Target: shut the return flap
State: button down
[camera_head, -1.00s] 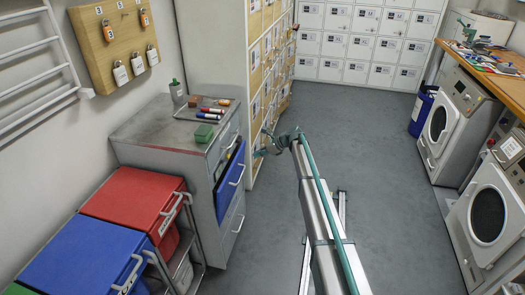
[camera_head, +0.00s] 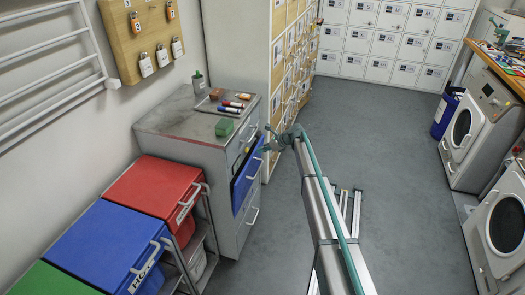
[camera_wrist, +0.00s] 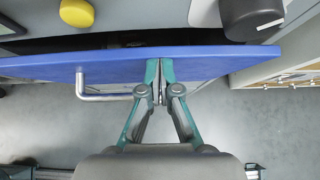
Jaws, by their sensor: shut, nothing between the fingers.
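The return flap appears to be the blue panel with a metal bar handle (camera_head: 247,181) on the front of the grey cabinet. It stands out from the cabinet, tilted partly open. In the wrist view the blue flap (camera_wrist: 215,67) spans the picture, with a dark gap behind it and its handle left of my fingers. My gripper (camera_head: 265,141) is beside the flap's upper edge in the head view. In the wrist view my gripper (camera_wrist: 160,70) is shut and empty, its fingertips at the flap's front face. I cannot tell if they touch it.
A yellow button (camera_wrist: 77,13) and a black knob (camera_wrist: 252,18) sit on the cabinet beyond the flap. Red (camera_head: 155,190) and blue (camera_head: 108,243) lidded bins stand left of the cabinet. Lockers (camera_head: 292,75) rise behind it.

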jog(key=shift+w+a+r, duration=0.15)
jog(key=shift+a, duration=0.35)
jog(key=shift+w+a+r, duration=0.1)
jog(key=shift+a, duration=0.4)
jog(key=shift+d, duration=0.15)
